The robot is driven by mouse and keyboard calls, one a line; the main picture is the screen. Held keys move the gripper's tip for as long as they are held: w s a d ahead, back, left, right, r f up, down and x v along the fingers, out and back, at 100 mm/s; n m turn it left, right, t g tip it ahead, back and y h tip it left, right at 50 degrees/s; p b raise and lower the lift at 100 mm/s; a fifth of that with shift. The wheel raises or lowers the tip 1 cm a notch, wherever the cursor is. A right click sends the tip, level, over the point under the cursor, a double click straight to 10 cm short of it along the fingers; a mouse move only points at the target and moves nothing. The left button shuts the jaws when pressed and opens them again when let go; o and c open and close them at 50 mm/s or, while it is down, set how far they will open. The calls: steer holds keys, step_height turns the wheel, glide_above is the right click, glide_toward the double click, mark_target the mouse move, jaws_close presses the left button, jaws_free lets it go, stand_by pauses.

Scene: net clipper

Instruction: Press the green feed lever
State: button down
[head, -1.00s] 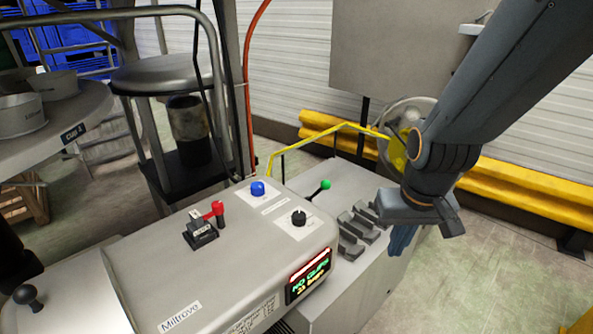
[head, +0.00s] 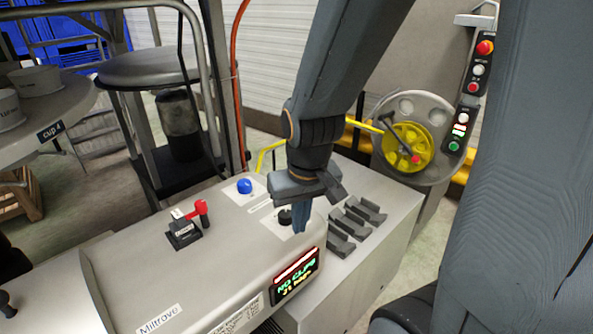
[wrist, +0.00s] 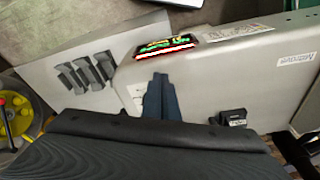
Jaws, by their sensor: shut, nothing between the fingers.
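The green-knobbed lever does not show in either current view; my arm and gripper cover the spot where it stood in the head view. My gripper (head: 301,228) points down above the right end of the grey machine housing (head: 215,240), just beside the black knob (head: 284,216). Its blue-grey fingers are together and empty. In the wrist view the closed fingers (wrist: 160,82) reach over the housing (wrist: 255,75) near the display (wrist: 165,45). I cannot tell whether they touch anything.
A red lever (head: 201,209) and a blue button (head: 245,186) stand on the housing. The lit display (head: 296,277) reads "NO CLIPS". Several dark grey clip-like parts (head: 352,229) sit right of the gripper. A yellow wheel (head: 408,148) and a button panel (head: 470,100) stand behind.

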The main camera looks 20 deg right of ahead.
steer(key=w+d+r+n+b, duration=0.2)
steer(key=w+n, duration=0.1)
steer(key=w, duration=0.5)
steer(key=w+d+r+n+b, duration=0.2)
steer(key=w+d+n, duration=0.1)
steer(key=w, duration=0.5)
steer(key=w+d+r+n+g+h+b, duration=0.1)
steer(key=w+d+r+n+b, duration=0.1)
steer(key=w, duration=0.6)
steer(key=shift+w+d+r+n, duration=0.2)
steer(key=shift+w+n, duration=0.2)
steer(key=shift+n, duration=0.5)
steer(key=shift+f, duration=0.15)
steer(key=s+d+f+p, duration=0.1)
steer(key=d+f+p, duration=0.2)
steer(key=f, duration=0.7)
steer(key=shift+s+d+f+p, duration=0.3)
steer(key=shift+s+d+p, duration=0.1)
steer(key=shift+p, duration=0.2)
